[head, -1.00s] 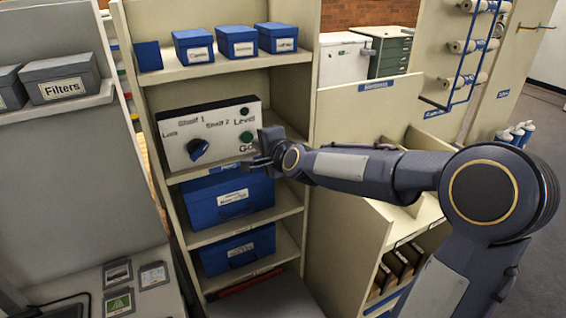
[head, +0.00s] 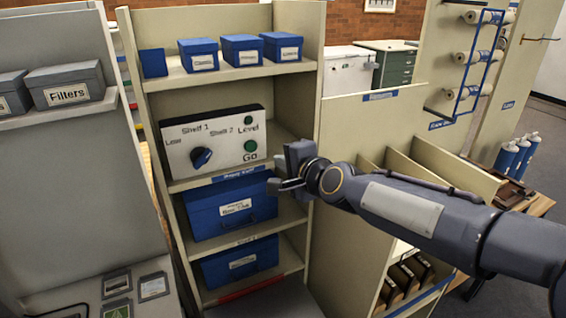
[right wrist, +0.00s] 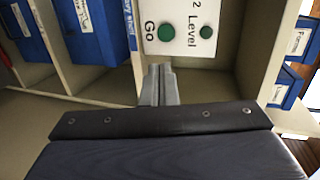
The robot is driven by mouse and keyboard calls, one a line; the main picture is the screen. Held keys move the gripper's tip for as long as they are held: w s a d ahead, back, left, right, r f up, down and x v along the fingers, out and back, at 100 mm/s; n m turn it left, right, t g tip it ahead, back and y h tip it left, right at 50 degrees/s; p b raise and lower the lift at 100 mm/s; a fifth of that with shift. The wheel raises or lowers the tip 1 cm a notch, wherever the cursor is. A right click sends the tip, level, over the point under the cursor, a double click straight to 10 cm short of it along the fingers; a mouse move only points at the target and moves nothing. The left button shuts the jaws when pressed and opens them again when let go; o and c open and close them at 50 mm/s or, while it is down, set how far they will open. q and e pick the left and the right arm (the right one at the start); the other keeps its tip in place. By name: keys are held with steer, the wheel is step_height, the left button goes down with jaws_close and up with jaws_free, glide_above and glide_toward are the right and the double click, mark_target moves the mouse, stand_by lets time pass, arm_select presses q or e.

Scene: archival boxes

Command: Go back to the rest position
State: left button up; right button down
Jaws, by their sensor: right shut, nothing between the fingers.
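My right gripper (head: 278,185) is in front of the shelf unit, to the right of and below the control panel (head: 212,140). It is shut, empty and apart from the panel. The white panel has a dark knob (head: 201,158), a green Level light and a green Go button (head: 250,146). In the right wrist view the shut fingers (right wrist: 158,84) point toward the panel, with the Go button (right wrist: 166,33) beyond them. My right arm reaches in from the right edge. My left gripper is not in view.
Large blue boxes (head: 232,211) fill the shelves below the panel, and small blue boxes (head: 242,50) stand on the top shelf. A beige divided bin unit (head: 372,130) stands close beside my right arm. A grey counter with grey boxes (head: 64,84) is at left.

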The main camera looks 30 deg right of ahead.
steer(key=s+a+f+n+g+y, duration=0.1)
steer(key=s+a+f+n+g, duration=0.1)
steer(key=s+f+n, duration=0.3)
steer(key=s+a+f+n+g+y, duration=0.1)
steer(key=s+a+f+n+g, duration=0.2)
steer(key=s, duration=0.9)
steer(key=s+a+f+n+g+y, duration=0.1)
steer(key=s+a+f+n+g, duration=0.2)
steer(key=s+f+n, duration=0.4)
steer(key=shift+s+f+n+g, duration=0.4)
steer(key=shift+s+n+g, duration=0.1)
steer(key=shift+s, duration=0.6)
stand_by(3.3)
